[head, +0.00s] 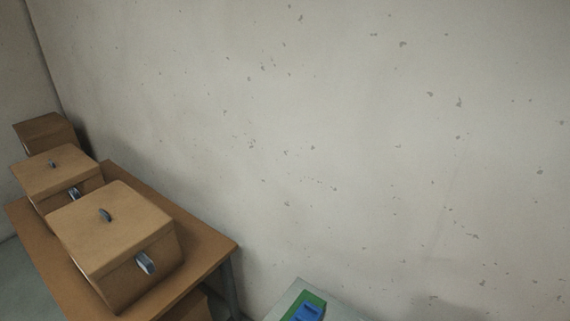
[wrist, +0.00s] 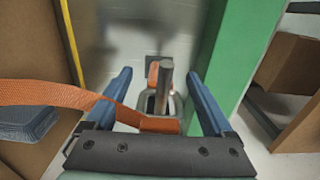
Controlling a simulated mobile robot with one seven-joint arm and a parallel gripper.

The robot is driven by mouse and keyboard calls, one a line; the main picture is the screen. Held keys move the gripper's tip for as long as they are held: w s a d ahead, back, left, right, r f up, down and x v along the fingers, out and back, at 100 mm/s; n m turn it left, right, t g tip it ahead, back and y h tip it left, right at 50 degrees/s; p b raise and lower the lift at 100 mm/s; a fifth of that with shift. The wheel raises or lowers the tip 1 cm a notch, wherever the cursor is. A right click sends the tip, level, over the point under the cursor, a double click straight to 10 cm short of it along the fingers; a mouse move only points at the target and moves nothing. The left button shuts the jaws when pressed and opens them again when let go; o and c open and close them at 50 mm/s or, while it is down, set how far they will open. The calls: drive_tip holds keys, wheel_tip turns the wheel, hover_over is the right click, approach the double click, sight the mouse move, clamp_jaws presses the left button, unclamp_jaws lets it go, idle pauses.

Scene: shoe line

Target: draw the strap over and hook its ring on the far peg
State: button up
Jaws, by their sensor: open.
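In the wrist view, an orange strap (wrist: 50,93) comes in from the left and runs to a grey metal ring (wrist: 147,103) between my fingers. A round grey metal peg (wrist: 166,82) stands up at the ring. The ring looks to be around the peg's lower part, but how it is seated is partly hidden. A short orange piece shows behind the peg. My gripper (wrist: 160,78) is open, with one blue finger on each side of the ring and peg, apparently touching neither. My gripper is not in the head view.
A green upright panel (wrist: 228,60) stands close to my right finger. A blue-grey padded part (wrist: 28,122) lies under the strap at left. In the head view, lidded brown boxes stand on a wooden table (head: 205,235); a green and blue item (head: 309,309) shows at the bottom edge.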

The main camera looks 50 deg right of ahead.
wheel_tip(320, 180, up, 12)
drive_tip(key=shift+r+b, duration=0.25)
drive_tip(key=shift+b, duration=0.2)
